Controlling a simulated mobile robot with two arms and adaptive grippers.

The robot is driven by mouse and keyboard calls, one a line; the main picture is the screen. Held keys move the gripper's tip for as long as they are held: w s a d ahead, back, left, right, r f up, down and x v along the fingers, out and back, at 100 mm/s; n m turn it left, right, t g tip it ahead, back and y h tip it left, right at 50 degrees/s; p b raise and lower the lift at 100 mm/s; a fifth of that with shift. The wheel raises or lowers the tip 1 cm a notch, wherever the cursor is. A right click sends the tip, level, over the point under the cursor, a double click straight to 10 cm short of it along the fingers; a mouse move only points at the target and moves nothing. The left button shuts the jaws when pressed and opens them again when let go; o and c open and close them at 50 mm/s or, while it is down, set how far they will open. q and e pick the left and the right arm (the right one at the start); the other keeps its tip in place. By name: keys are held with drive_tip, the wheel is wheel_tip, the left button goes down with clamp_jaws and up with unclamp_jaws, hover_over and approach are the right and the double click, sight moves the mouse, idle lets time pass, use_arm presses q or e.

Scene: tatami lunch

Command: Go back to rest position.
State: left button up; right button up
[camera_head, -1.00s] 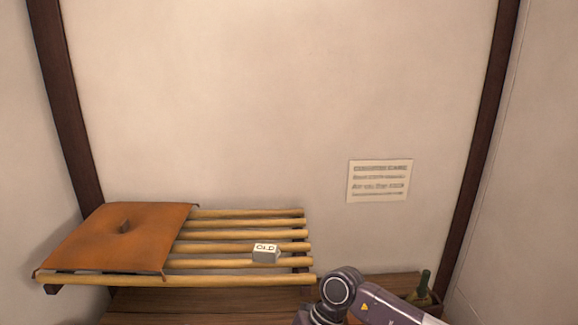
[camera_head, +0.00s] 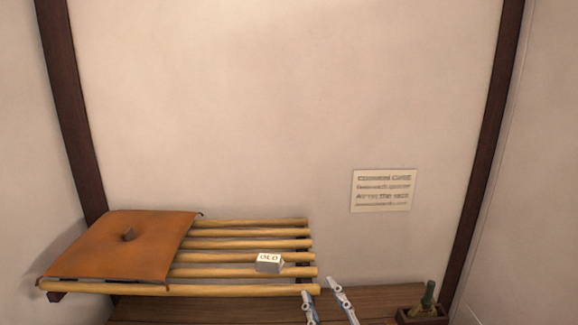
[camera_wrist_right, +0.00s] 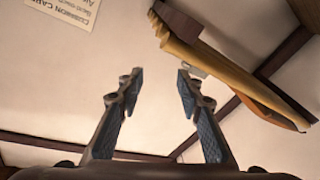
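My right gripper (camera_head: 320,284) shows at the bottom edge of the head view, just right of the slatted rack's (camera_head: 250,233) front corner. Its two fingers point up and stand apart. In the right wrist view the same gripper (camera_wrist_right: 158,74) is open, with nothing held between its fingers. Part of the rack (camera_wrist_right: 215,60) shows beyond the fingers there, at upper right. My left gripper is in neither view now.
An orange cushion (camera_head: 125,247) lies on the rack's left part. A small block marked OLD (camera_head: 268,263) sits on its slats. A wooden surface (camera_head: 385,300) lies below, with a planter box (camera_head: 420,315) at right. A paper notice (camera_head: 384,190) hangs on the wall.

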drive_tip(key=s+d+f+m+g+h, duration=0.25)
drive_tip(key=s+d+f, duration=0.2)
drive_tip(key=f, duration=0.25)
drive_tip(key=s+d+f+m+g+h, duration=0.1)
drive_tip(key=s+d+f+m+g, duration=0.1)
drive_tip(key=s+d+f+g, duration=0.35)
drive_tip(key=s+d+f+m+g+h, duration=0.2)
drive_tip(key=s+d+f, duration=0.1)
drive_tip(key=s+f, duration=0.4)
drive_tip(key=s+f+g, duration=0.5)
drive_tip(key=s+f, duration=0.1)
drive_tip(key=s, duration=0.7)
wheel_tip(320, 180, down, 28)
drive_tip(key=s+g, duration=0.1)
drive_tip(key=s, duration=0.2)
drive_tip(key=s+d+f+g, duration=0.1)
drive_tip(key=s+d+f, duration=0.2)
drive_tip(key=s+f, duration=1.1)
drive_tip(key=shift+s+d+f, duration=0.2)
drive_tip(key=shift+s+d, duration=0.15)
drive_tip(key=shift+s, duration=0.55)
drive_tip(key=shift+n+y, duration=0.25)
drive_tip(key=shift+c, duration=0.6)
